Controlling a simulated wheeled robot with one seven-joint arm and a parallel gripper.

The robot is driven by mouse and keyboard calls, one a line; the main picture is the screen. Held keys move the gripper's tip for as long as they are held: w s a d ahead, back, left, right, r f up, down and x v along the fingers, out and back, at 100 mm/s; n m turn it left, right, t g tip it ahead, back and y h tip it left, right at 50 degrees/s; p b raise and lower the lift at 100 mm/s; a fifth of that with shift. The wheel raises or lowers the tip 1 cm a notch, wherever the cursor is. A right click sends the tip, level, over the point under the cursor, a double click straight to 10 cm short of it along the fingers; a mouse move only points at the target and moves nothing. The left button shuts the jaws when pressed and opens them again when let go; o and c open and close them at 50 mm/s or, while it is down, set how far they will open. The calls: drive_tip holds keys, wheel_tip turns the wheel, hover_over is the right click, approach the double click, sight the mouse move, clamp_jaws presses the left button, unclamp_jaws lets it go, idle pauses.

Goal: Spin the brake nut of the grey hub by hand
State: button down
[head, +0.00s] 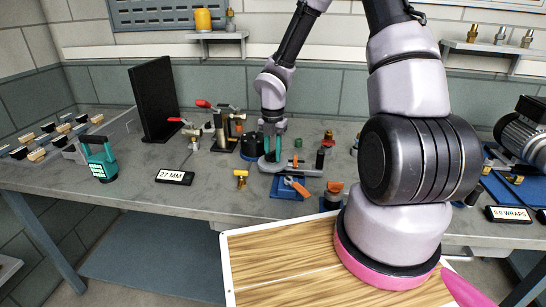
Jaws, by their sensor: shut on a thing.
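My gripper (272,143) is in the middle of the head view, pointing down, with narrow teal fingers close together. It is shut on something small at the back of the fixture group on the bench. The thing between the fingers is too small to make out; it is where a brake nut could be, but I cannot tell its shape. A grey piece (290,169) with a rounded end lies just below the fingertips, and I cannot tell surely whether it is the grey hub. A dark round part stands close to the left of the fingers, partly hidden.
The grey bench (225,163) carries toggle clamps (222,125) left of my gripper. Blue blocks (291,187) with orange handles stand in front. A black panel (154,99), a teal device (102,159) and a "27 MM" sign (174,176) are left. A motor (522,130) is right.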

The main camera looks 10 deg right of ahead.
sight(273, 152)
drive_tip(key=shift+s, duration=0.1)
drive_tip(key=n, duration=0.4)
drive_tip(key=shift+n, duration=0.4)
drive_tip(key=c, duration=0.8)
unclamp_jaws()
drive_tip(key=shift+r, duration=4)
